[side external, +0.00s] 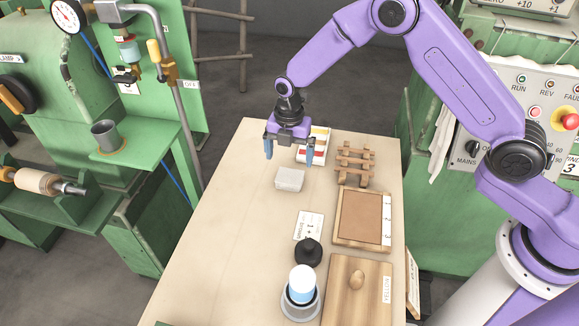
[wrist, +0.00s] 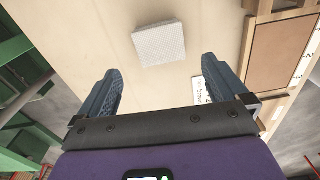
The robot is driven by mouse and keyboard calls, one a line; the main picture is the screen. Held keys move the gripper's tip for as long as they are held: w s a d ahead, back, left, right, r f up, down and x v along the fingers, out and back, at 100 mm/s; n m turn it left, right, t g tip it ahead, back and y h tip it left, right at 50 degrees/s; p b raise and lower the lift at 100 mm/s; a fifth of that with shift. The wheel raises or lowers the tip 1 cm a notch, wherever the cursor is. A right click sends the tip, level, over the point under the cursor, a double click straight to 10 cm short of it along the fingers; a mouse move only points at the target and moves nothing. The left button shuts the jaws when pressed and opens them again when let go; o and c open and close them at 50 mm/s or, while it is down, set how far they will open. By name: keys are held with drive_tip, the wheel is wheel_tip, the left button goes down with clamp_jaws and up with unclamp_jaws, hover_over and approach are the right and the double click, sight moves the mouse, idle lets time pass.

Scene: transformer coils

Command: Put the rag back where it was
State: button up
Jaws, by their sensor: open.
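A pale grey, flat folded pad that looks like the rag (side external: 289,179) lies on the wooden table (side external: 225,225), left of its middle. It also shows in the wrist view (wrist: 159,44), ahead of and between my fingertips. My gripper (side external: 289,153) is open and empty, raised above the table's far part. In the wrist view my gripper (wrist: 162,70) has its two blue fingers spread wide, with bare table between them. The pad is apart from both fingers.
A wooden rack (side external: 354,163), a framed brown board (side external: 361,217) and a wooden board (side external: 343,291) line the right side. A striped tray (side external: 319,143) stands beside my gripper. A black lidded item (side external: 308,252) and a cup (side external: 301,293) stand nearer. The table's left side is clear.

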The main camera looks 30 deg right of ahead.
drive_tip(key=shift+r, duration=2.25)
drive_tip(key=s+d+r+m, duration=0.1)
drive_tip(key=s+r+m, duration=0.2)
drive_tip(key=s+r, duration=0.35)
drive_tip(key=s+d+r+m, duration=0.1)
drive_tip(key=s+r+m, duration=0.25)
drive_tip(key=s, duration=0.65)
drive_tip(key=s+d+r+m, duration=0.1)
drive_tip(key=s+d+m, duration=0.2)
drive_tip(key=s+d, duration=0.3)
drive_tip(key=s+d+r+m, duration=0.2)
drive_tip(key=s+d+m, duration=0.2)
drive_tip(key=s, duration=0.9)
drive_tip(key=shift+s+d, duration=0.25)
drive_tip(key=shift+d, duration=0.75)
